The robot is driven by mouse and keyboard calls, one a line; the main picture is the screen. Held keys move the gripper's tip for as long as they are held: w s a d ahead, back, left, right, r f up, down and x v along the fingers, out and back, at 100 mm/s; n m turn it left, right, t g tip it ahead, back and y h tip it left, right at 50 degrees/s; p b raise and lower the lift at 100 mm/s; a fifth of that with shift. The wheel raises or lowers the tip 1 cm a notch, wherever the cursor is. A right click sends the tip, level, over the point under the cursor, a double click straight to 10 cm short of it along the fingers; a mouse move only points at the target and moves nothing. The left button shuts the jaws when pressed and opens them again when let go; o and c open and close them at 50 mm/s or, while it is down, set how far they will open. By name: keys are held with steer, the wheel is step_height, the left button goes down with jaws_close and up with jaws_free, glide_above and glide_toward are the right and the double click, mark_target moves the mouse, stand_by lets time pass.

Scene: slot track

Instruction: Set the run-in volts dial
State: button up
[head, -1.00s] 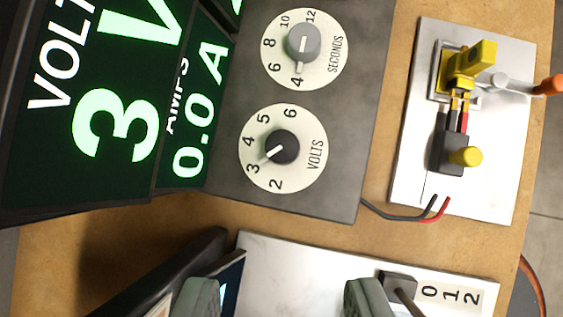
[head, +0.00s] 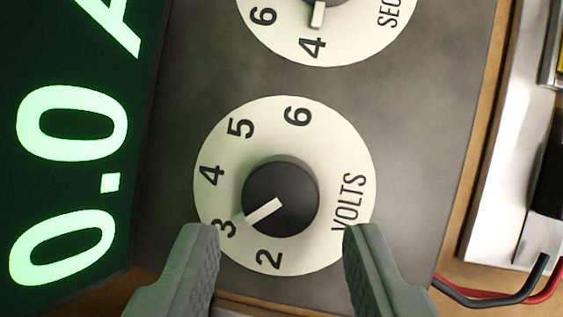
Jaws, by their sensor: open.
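The volts dial has a cream round face (head: 335,135) marked 2 to 6 and a black knob (head: 290,185) at its centre. The knob's white pointer aims at the 3. My gripper (head: 280,240) is open, with one grey-green finger at the lower left of the dial and one at the lower right. The fingers overlap the lower edge of the dial face in the picture. The knob lies above and between the fingertips, and nothing is between the jaws.
The seconds dial (head: 345,45) is just above, its pointer near 4. A dark display (head: 145,130) with green "0.0 A" fills the left. Black and red wires (head: 510,298) and a pale plate (head: 497,205) are at the right. The grey panel around the dial is clear.

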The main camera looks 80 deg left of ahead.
mark_target(288, 207)
steer(key=shift+x, duration=1.55)
steer(key=c, duration=0.7)
steer(key=shift+n, duration=0.3)
steer(key=n, duration=0.1)
steer(key=n+t+y, duration=0.1)
steer(key=n, duration=0.1)
steer(key=shift+s+d+n, duration=0.15)
steer(key=shift+d+n, duration=0.05)
steer(key=shift+n, duration=0.1)
steer(key=shift+d+n+t+y, duration=0.15)
steer(key=shift+n+y, duration=0.35)
steer(key=shift+n, duration=0.65)
steer(key=shift+n+t+y, duration=0.15)
steer(key=shift+n+y, duration=0.35)
steer(key=shift+n, duration=0.65)
